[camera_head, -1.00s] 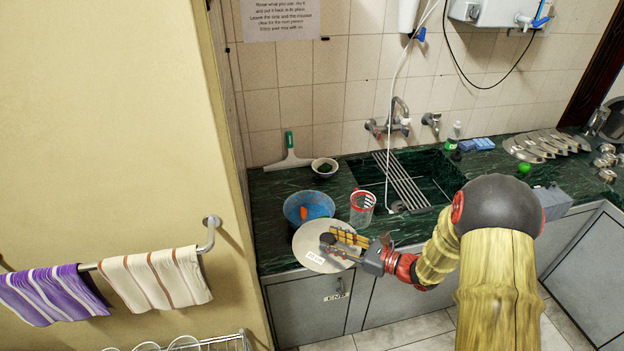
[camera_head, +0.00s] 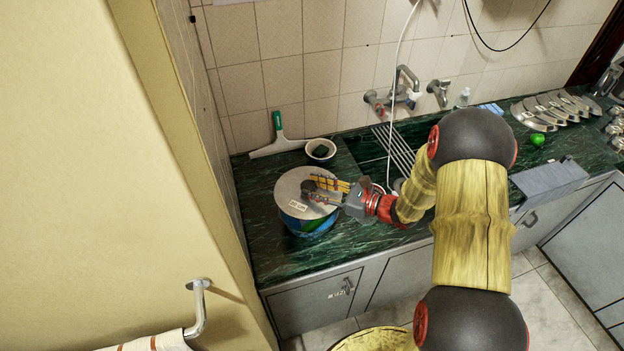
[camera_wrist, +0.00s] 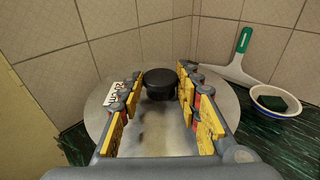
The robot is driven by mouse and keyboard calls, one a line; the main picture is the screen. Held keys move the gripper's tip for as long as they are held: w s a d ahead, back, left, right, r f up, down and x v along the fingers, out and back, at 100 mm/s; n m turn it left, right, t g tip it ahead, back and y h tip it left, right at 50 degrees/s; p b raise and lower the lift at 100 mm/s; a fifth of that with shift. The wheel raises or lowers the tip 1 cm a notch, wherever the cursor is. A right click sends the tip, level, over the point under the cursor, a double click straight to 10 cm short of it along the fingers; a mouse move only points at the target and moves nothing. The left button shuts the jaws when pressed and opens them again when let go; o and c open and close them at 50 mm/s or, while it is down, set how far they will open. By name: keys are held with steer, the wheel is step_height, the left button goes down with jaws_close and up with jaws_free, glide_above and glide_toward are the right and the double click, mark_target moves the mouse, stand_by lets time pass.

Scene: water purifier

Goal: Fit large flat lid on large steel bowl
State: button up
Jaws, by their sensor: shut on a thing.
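The large flat lid (camera_head: 292,188) is a grey disc with a white label and a black knob; it also shows in the wrist view (camera_wrist: 225,100). My gripper (camera_head: 318,184) is shut on the knob (camera_wrist: 160,82), with its yellow fingers on either side of it in the wrist view. The lid lies over the bowl (camera_head: 308,227), which looks blue and stands on the green counter. The lid covers most of the bowl's mouth and rim. I cannot tell whether the lid touches the rim. The wrist view does not show the bowl.
A small bowl (camera_head: 320,150) and a green-handled squeegee (camera_head: 279,140) stand behind the lid, near the tiled wall. The sink with a metal rack (camera_head: 394,150) is to the right. The yellow wall (camera_head: 130,170) is close on the left. The counter front edge is clear.

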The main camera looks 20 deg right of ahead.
steer(key=shift+s+f, duration=0.15)
steer(key=shift+f, duration=0.1)
steer(key=shift+f+b, duration=2.75)
steer(key=shift+f, duration=0.75)
steer(key=o, duration=1.3)
steer(key=v, duration=1.2)
steer(key=shift+f, duration=0.1)
steer(key=shift+f, duration=0.1)
